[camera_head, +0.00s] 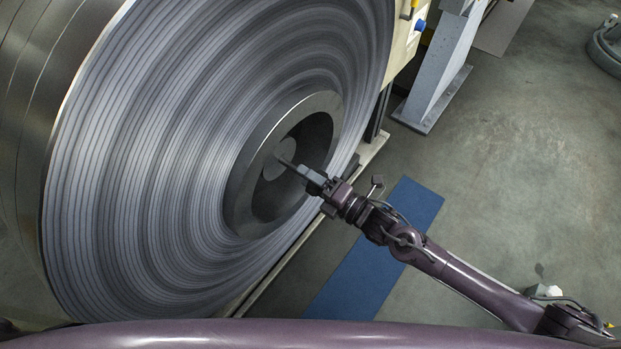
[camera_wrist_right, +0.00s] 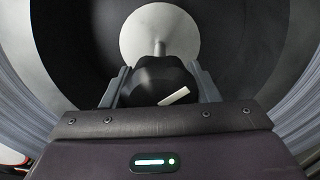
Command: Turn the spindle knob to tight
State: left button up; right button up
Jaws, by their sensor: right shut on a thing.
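The spindle knob (camera_wrist_right: 150,76) is black, with a white pointer line slanting up to the right on its face. It sits on a thin stem in front of a pale round disc (camera_wrist_right: 159,28) inside the coil's dark bore. My right gripper (camera_wrist_right: 157,88) has a grey finger on each side of the knob and is shut on it. In the head view my right gripper (camera_head: 311,177) reaches into the mouth of the bore from the right, and its fingers largely hide the knob. No tight or loose marking is readable. My left gripper is not in view.
The large steel strip coil (camera_head: 150,130) fills the left of the head view. A blue mat (camera_head: 375,255) lies on the floor below my right arm. A grey post (camera_head: 440,70) stands at upper right. The floor at right is mostly open.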

jog(key=m, duration=0.3)
jog(key=shift+m, duration=0.4)
jog(key=m, duration=0.3)
jog(key=shift+m, duration=0.3)
jog(key=m+p, duration=0.1)
jog(key=m, duration=0.2)
jog(key=shift+m, duration=0.3)
jog(key=m, duration=0.3)
jog(key=shift+r+m+p, duration=0.1)
jog(key=shift+m+p, duration=0.2)
jog(key=shift+p, duration=0.1)
jog(key=m+p, duration=0.1)
jog(key=m, duration=0.5)
jog(key=shift+w+d+p, duration=0.1)
jog(key=shift+p, duration=0.2)
jog(key=m+p, duration=0.1)
jog(key=m, duration=0.5)
jog(key=shift+p, duration=0.3)
jog(key=shift+m, duration=0.3)
jog(key=o, duration=0.9)
